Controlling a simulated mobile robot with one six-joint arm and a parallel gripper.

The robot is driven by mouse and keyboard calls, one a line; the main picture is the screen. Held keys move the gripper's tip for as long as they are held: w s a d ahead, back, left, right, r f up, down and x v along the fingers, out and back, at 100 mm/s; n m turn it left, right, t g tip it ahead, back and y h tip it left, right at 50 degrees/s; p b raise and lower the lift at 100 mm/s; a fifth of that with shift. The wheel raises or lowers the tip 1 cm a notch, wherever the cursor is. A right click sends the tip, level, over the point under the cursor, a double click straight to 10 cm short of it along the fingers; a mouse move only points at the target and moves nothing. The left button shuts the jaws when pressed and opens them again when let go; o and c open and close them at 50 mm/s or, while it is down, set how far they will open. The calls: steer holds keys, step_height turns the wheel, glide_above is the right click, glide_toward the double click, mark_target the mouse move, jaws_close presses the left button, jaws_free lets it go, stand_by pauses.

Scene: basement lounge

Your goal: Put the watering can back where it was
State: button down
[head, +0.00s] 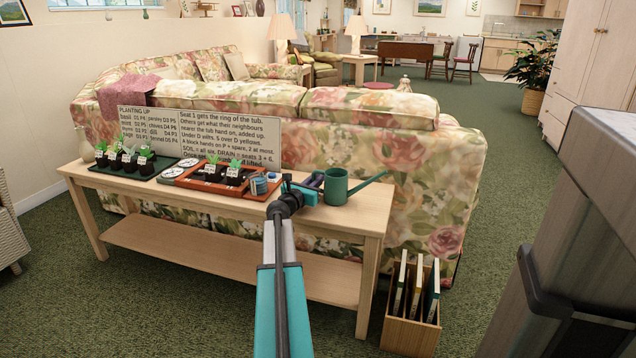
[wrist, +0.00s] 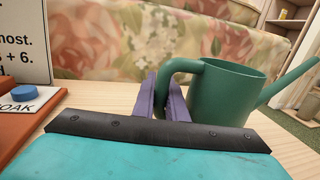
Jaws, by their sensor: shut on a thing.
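The green watering can (head: 336,187) is upright at the right end of the wooden console table (head: 345,222), its spout pointing right. In the wrist view the can (wrist: 222,95) shows its handle on the left, between the purple fingers of my gripper (wrist: 167,95). The fingers are shut on the handle. In the head view my gripper (head: 312,182) reaches the can from its left. The can's base looks to be at or very near the tabletop; I cannot tell whether it touches.
Left of the can is a terracotta-coloured tray (head: 205,192) with potted seedlings and tins. A dark green tray (head: 125,172) of pots and a text board (head: 200,133) stand further left. A floral sofa (head: 410,150) is behind. A wooden file box (head: 411,322) stands on the floor right.

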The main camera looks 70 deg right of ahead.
steer(key=shift+f, duration=0.15)
steer(key=c, duration=1.8)
jaws_free()
steer(key=shift+o, duration=0.2)
steer(key=shift+r, duration=0.2)
steer(key=shift+w+a+f+p, duration=0.1)
steer(key=shift+w+a+p, duration=0.35)
steer(key=shift+a, duration=1.55)
steer(key=shift+w+a+f+p, duration=0.15)
steer(key=shift+a+p, duration=0.5)
steer(key=shift+a, duration=1.3)
steer(key=shift+w+a+r+p, duration=0.1)
steer(key=shift+w+a+p, duration=0.35)
steer(key=shift+a, duration=1.55)
steer(key=shift+s, duration=0.15)
